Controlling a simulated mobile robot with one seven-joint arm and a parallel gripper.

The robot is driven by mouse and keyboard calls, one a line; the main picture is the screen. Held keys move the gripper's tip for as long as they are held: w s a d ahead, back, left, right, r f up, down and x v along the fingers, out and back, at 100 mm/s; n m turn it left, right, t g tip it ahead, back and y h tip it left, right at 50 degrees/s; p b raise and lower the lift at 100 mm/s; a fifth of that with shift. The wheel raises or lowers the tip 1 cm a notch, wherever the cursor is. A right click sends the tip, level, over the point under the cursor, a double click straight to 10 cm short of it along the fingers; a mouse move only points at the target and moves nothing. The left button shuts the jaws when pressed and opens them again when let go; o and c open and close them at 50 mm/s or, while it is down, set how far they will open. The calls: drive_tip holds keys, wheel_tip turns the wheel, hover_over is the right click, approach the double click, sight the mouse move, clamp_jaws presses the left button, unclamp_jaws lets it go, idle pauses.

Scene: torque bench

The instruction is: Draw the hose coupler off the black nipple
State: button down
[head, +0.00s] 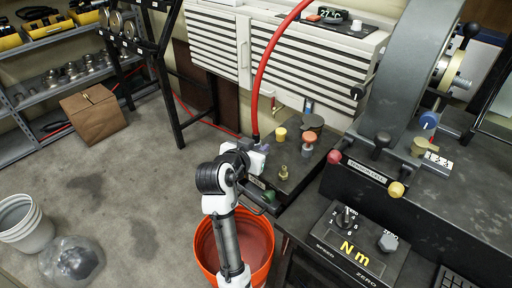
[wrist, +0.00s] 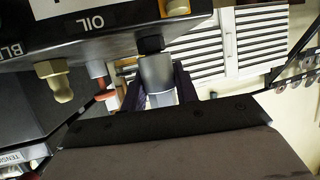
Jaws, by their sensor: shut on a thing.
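The hose coupler (wrist: 158,76) is a silver-grey cylinder between my gripper's dark fingers (wrist: 160,92) in the wrist view. My gripper is shut on it. The black nipple (wrist: 150,44) sticks out of a dark block, right at the coupler's end. The two look in line and touching, though I cannot tell how far the coupler sits over the nipple. In the head view my gripper (head: 257,158) is at the left edge of the dark block (head: 296,172). The red hose (head: 262,75) comes down from above to a dark end at my gripper. My gripper hides the coupler there.
A brass fitting (head: 283,173) stands on the block near several coloured knobs; it also shows in the wrist view (wrist: 55,80). An orange bucket (head: 262,262) is below my arm. An N m control box (head: 358,243) lies right. A slatted cabinet (head: 215,45) stands behind.

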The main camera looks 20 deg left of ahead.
sight(257, 133)
drive_tip(key=shift+r, duration=0.1)
idle(0.3)
drive_tip(key=shift+r+p, duration=2.55)
drive_tip(key=shift+r, duration=0.4)
drive_tip(key=shift+d, duration=0.1)
